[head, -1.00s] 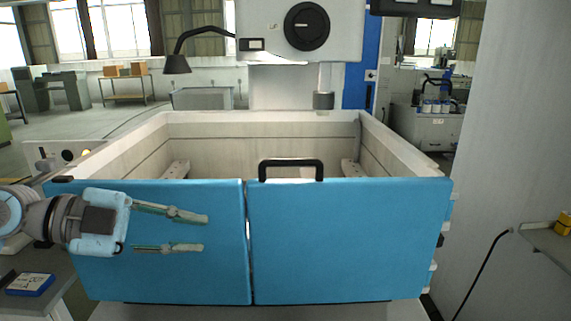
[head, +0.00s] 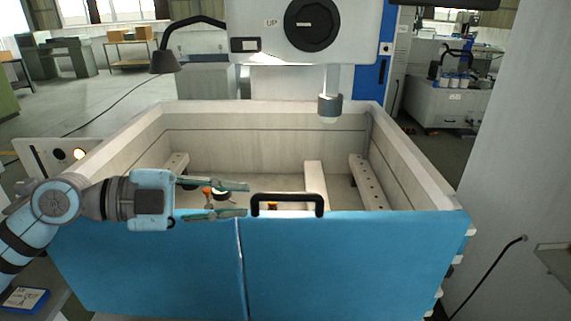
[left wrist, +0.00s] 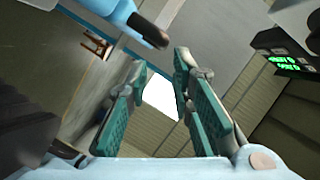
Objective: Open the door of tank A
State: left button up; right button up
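The tank (head: 270,115) is a pale open-topped box with a blue front of two panels. A black bar handle (head: 287,198) stands on the top edge of the right-hand blue door panel (head: 345,265). My left gripper (head: 246,199) comes in level from the left at the height of the handle. Its two green-padded fingers are apart, with nothing between them, and their tips end just left of the handle. The left wrist view also shows the open left gripper (left wrist: 160,63) with a blue edge and a dark piece beyond the tips. My right gripper is in neither view.
Inside the tank are pale rails (head: 368,182) and small orange and dark parts (head: 207,192). A machine head (head: 305,30) with a spindle hangs above the tank. A grey panel stands close on the right. A blue box (head: 25,299) lies at lower left.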

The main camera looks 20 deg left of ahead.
aim_at(280, 197)
pick_arm(q)
jog(key=shift+w+d+f+p, duration=0.1)
jog(key=shift+w+d+p, duration=0.25)
jog(key=shift+w+d, duration=0.65)
jog(key=p+x, duration=0.2)
jog(key=x, duration=0.3)
jog(key=shift+d+f, duration=0.1)
jog(key=shift+d, duration=0.15)
jog(key=shift+w+d+f, duration=0.3)
jog(key=shift+w+d, duration=0.15)
jog(key=shift+d, duration=0.05)
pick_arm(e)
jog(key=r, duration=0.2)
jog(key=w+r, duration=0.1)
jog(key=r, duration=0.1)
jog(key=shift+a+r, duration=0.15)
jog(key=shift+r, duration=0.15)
pick_arm(q)
jog(key=shift+s, duration=0.1)
grip_shut()
